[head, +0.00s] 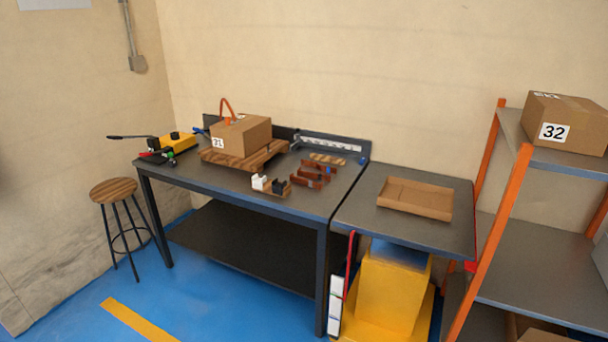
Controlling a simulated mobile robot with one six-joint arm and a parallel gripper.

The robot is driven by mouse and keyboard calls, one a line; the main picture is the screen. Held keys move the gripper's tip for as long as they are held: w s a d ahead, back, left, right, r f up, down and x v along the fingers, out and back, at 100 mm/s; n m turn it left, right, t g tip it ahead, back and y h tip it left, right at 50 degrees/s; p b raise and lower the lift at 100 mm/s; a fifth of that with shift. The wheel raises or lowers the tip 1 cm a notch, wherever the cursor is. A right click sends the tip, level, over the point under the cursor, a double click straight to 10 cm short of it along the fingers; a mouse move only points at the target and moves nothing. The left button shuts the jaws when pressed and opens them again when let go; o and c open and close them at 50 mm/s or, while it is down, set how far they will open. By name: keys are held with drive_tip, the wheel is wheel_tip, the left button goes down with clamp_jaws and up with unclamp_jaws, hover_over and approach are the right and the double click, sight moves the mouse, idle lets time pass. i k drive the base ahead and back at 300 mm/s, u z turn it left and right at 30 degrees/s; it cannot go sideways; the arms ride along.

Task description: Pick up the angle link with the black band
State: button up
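Several copper-brown links lie in a group on the dark workbench (215,177), right of its middle. One link (319,165) is at the back of the group, and another link (303,181) is at the front. Small darker and greyish bands show on some of them, but they are too small for me to tell which link has the black band. My gripper is not in view.
A box marked 31 (240,137) sits on a wooden pallet (215,157) on the bench. A small holder (273,191) with white and black pieces stands near the front edge. A shallow cardboard tray (414,200) lies on the side table (360,205). A stool (113,188) stands left, orange-post shelving (490,230) right.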

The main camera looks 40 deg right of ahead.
sight(299, 173)
drive_tip(key=i, duration=0.85)
drive_tip(key=z, duration=0.05)
